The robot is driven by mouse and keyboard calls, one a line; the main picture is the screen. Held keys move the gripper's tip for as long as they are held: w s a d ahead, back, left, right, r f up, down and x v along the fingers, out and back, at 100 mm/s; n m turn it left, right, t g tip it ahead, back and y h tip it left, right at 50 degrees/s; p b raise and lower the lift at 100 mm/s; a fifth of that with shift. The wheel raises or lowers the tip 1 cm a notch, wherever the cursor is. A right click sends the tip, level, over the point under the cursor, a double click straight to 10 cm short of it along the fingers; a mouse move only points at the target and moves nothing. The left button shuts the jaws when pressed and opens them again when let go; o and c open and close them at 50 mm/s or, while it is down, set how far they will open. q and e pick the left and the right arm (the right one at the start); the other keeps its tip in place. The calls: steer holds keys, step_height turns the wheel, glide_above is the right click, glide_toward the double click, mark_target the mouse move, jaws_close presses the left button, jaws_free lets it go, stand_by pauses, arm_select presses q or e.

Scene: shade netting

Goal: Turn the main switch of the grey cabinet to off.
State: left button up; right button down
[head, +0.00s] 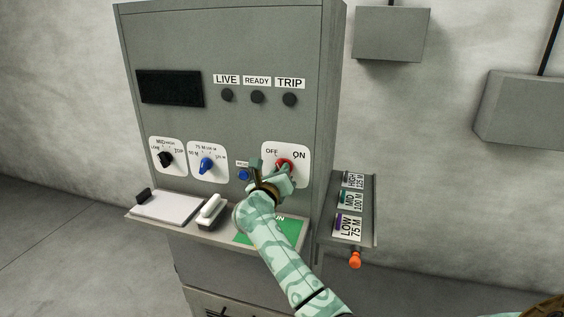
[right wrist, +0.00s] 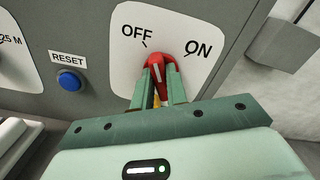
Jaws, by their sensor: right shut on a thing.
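The grey cabinet (head: 265,40) stands upright in front of me. Its main switch is a red rotary knob (right wrist: 158,61) on a white plate marked OFF at the left and ON at the right. In the head view the knob (head: 284,163) is partly covered by my right gripper (head: 277,174). In the right wrist view the two green fingers of this gripper (right wrist: 162,83) are shut on the knob, one on each side. A white line shows on the knob between the fingers; which mark it points to is hard to tell. My left gripper is not in view.
A blue RESET button (right wrist: 69,80) sits left of the switch plate. A black knob (head: 166,159) and a blue knob (head: 206,166) are further left. Below, a shelf (head: 160,226) holds a white pad and a white-handled object. A side panel (head: 367,210) juts out at right.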

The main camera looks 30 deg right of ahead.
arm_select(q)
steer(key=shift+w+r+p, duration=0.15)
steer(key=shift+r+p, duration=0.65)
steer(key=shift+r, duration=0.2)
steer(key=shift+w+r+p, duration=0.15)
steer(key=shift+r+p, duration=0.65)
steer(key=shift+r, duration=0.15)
arm_select(e)
steer(key=shift+a+f+n, duration=0.1)
steer(key=shift+f+n, duration=0.1)
steer(key=shift+n, duration=1.6)
steer(key=c, duration=1.4)
jaws_free()
steer(key=shift+w, duration=0.1)
